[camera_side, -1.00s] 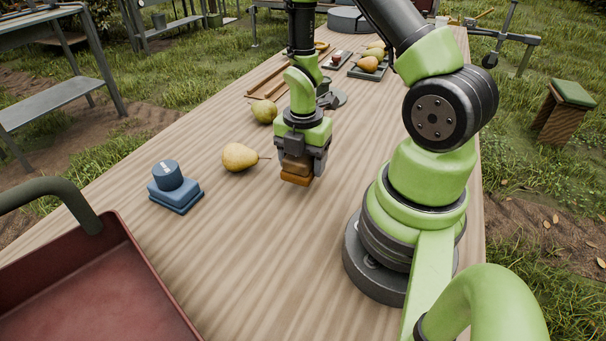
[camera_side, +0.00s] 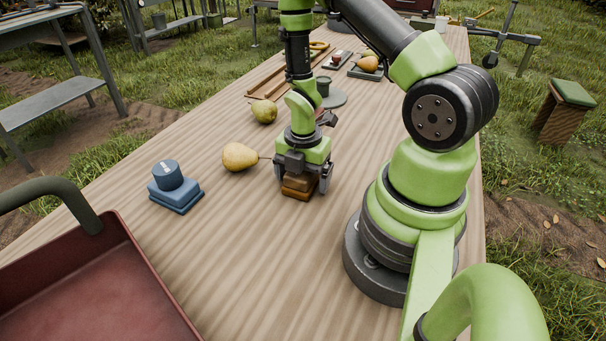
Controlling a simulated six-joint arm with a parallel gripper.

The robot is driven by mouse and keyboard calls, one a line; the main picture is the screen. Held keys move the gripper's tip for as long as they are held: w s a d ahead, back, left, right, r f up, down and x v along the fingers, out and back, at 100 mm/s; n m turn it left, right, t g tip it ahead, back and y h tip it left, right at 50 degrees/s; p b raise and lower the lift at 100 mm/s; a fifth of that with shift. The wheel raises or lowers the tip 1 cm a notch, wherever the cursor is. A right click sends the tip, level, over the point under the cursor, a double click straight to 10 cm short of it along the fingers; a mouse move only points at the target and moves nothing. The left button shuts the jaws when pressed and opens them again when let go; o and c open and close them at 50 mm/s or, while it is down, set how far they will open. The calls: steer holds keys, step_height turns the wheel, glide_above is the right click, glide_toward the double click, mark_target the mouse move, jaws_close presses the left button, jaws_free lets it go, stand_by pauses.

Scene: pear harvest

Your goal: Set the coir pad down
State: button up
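The coir pad, a brown block (camera_side: 299,188), sits low at the tabletop beneath my gripper (camera_side: 303,181), right of the yellow pear. My gripper points straight down over it, with its fingers spread to either side of the pad. A gap shows between the right finger and the pad, so the gripper looks open. The pad's top is partly hidden by the gripper body.
A yellow pear (camera_side: 239,157) lies just left of the gripper, with a green pear (camera_side: 264,111) behind it. A blue knobbed block (camera_side: 175,188) and a red crate (camera_side: 117,262) are farther left. Bare wood (camera_side: 270,265) lies in front.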

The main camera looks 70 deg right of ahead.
steer(key=shift+r, duration=0.1)
steer(key=a+r+m+t, duration=0.2)
steer(key=r+m, duration=0.2)
steer(key=r, duration=0.7)
steer(key=a+r+m+t, duration=0.1)
steer(key=a+r+m, duration=0.3)
steer(key=r, duration=0.7)
steer(key=s+a+r+m+t+y, duration=0.1)
steer(key=s+a+r+m+t, duration=0.1)
steer(key=m, duration=0.5)
steer(key=s+a+r+m+t+y, duration=0.1)
steer(key=s+a+r+m+t, duration=0.1)
steer(key=s+a+r+m, duration=0.2)
steer(key=shift+s+a+r+m, duration=0.2)
steer(key=shift+s+r+m, duration=0.15)
steer(key=shift+r+m, duration=1.1)
